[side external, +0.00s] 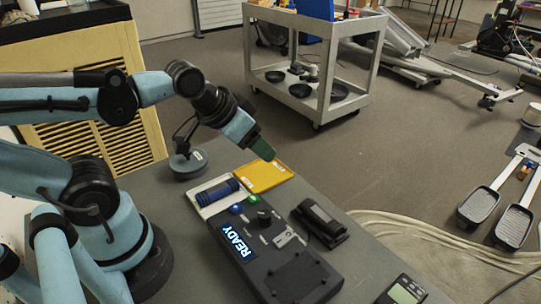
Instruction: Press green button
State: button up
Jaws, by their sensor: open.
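The small green button (253,198) is on the far edge of a dark control box (302,278) on the grey table, to the right of a blue button (236,209). The box has a lit READY display (236,243), a black knob and small switches. My gripper (264,151) is open, pointing down to the right, above and beyond the yellow tray and apart from the green button. I see no object between its fingers, though they are small here.
A yellow tray (272,184) and a dark blue cylinder (217,191) on a pale tray lie beyond the box. A black device (320,221) lies to its right. A round grey-blue base (188,164) stands near the far edge. A meter (404,291) is at front right.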

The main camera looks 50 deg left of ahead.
jog(key=shift+c, duration=0.2)
grip_shut()
dwell(1.5)
